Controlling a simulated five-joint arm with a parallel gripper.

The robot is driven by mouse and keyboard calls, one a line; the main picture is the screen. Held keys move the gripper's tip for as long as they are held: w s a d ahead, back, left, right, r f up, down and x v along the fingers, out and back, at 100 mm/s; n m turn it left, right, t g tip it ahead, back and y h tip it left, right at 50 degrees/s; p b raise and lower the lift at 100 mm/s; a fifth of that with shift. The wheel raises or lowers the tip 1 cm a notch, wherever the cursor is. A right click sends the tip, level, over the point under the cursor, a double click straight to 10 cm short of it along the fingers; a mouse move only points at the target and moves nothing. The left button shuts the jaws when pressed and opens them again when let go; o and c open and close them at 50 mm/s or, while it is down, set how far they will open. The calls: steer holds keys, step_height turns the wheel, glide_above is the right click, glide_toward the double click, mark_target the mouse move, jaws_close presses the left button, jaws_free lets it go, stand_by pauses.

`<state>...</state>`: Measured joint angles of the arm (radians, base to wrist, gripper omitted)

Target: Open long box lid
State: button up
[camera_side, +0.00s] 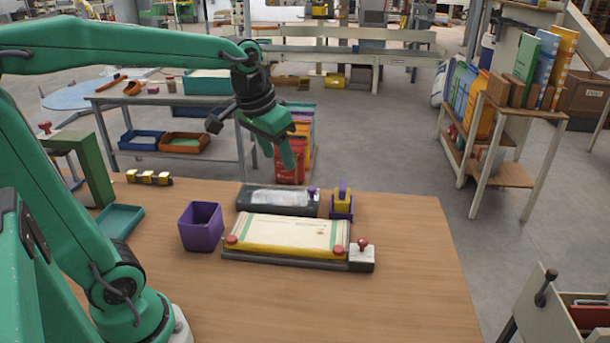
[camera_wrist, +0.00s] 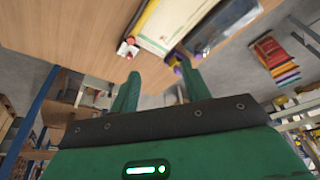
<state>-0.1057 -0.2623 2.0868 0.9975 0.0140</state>
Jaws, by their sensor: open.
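A long, low dark box (camera_side: 250,207) with a pale, glossy top and a small purple knob (camera_side: 311,191) at its right end lies on the table. In front of it is a long cream and yellow case (camera_side: 290,234) with red round ends. I cannot tell for certain which is the long box; both look shut. My gripper (camera_side: 279,156) is open and empty, in the air above and behind the dark box. In the wrist view its fingers (camera_wrist: 160,72) are apart, with the cream case (camera_wrist: 165,22) and dark box (camera_wrist: 222,28) beyond.
A white block with a red knob (camera_side: 361,258) stands at the cream case's right end. A yellow and purple piece (camera_side: 342,202) stands right of the dark box. A purple bin (camera_side: 201,228) and teal tray (camera_side: 119,221) are left. The table's right side (camera_side: 415,260) is clear.

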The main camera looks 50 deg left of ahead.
steer(key=w+a+f+n+g, duration=0.1)
steer(key=w+a+f, duration=0.15)
steer(key=w, duration=0.35)
steer(key=w+a+f+g, duration=0.1)
steer(key=w+a+f, duration=0.15)
steer(key=w, duration=0.25)
steer(key=n+g, duration=0.1)
steer(key=g, duration=0.1)
glide_toward(311, 188)
steer(key=shift+s, duration=0.2)
steer(key=shift+w+a+f, duration=0.15)
steer(key=shift+a+f, duration=0.05)
steer(key=shift+f, duration=0.05)
steer(key=shift+f, duration=0.15)
steer(key=shift+f, duration=3.75)
jaws_close()
